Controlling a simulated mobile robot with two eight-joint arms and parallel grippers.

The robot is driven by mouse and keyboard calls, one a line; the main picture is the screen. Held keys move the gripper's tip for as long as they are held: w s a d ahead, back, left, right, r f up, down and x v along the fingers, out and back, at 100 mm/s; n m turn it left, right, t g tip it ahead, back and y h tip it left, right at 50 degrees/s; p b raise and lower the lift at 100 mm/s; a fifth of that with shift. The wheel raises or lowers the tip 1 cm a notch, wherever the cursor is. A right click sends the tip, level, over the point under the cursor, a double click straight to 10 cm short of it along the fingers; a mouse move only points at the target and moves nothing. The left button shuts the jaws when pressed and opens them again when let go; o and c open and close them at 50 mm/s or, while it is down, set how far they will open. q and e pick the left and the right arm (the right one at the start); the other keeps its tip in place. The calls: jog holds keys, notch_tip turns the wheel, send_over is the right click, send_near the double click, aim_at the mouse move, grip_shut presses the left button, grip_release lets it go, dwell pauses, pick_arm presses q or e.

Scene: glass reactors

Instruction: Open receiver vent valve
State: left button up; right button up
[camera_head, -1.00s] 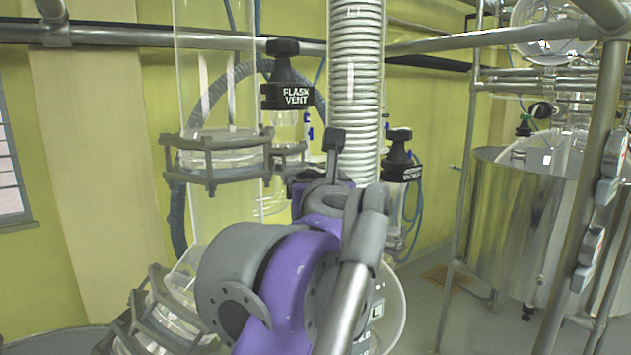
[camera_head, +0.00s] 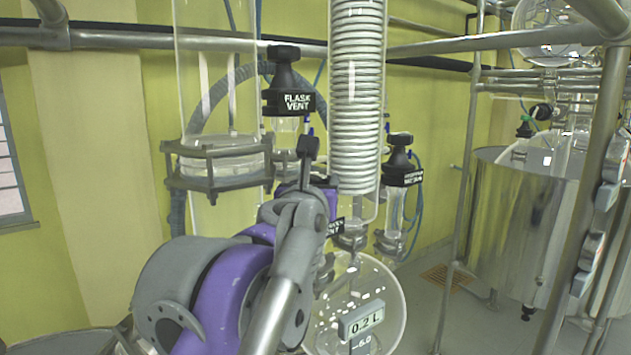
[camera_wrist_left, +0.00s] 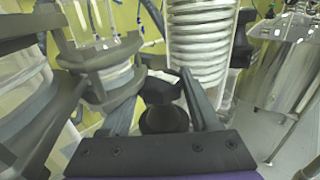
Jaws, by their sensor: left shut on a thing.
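The receiver vent valve is mostly hidden behind my left gripper in the head view; a black label (camera_head: 336,226) with only part of its white lettering readable shows beside the gripper. In the left wrist view the valve's black knob (camera_wrist_left: 163,108) sits between the fingers. My left gripper (camera_head: 308,158) is shut on this knob, below and right of the flask vent valve. The fingers also show in the left wrist view (camera_wrist_left: 160,95). The round glass receiver (camera_head: 372,290), tagged 0.2 L, hangs below the coil, partly covered by my arm. My right gripper is not in view.
The black flask vent valve (camera_head: 287,90) is up and left of my gripper. Another black valve (camera_head: 402,168) with a small label stands to the right. The coiled condenser (camera_head: 357,100) and flanged glass column (camera_head: 216,165) are close by. A steel vessel (camera_head: 515,230) stands further right.

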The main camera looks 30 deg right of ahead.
pick_arm(q)
jog(key=shift+d+f+n+t+y+b, duration=0.1)
jog(key=shift+f+n+t+y+b, duration=0.1)
jog(key=shift+n+t+y+b, duration=0.5)
jog(key=shift+s+d+r+n+y+p, duration=0.1)
jog(key=shift+r+n+y+p, duration=0.15)
jog(key=shift+n+y+p, duration=0.4)
jog(key=n+t+y, duration=0.1)
jog(key=y, duration=0.1)
jog(key=n+y+p, duration=0.1)
jog(key=y, duration=0.1)
jog(key=shift+r+t, duration=0.2)
jog(key=shift+t, duration=0.2)
jog(key=shift+n+y, duration=0.55)
jog(key=shift+y, duration=0.2)
jog(key=n+y, duration=0.1)
jog(key=y, duration=0.2)
jog(key=shift+w+f+n, duration=0.2)
jog(key=shift+w+n, duration=0.05)
jog(key=shift+n, duration=0.15)
jog(key=shift+s+f+n+y, duration=0.1)
jog(key=shift+n+y, duration=0.3)
jog(key=shift+y, duration=0.2)
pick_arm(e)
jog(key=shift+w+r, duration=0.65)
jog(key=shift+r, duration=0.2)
pick_arm(q)
jog(key=o, duration=1.1)
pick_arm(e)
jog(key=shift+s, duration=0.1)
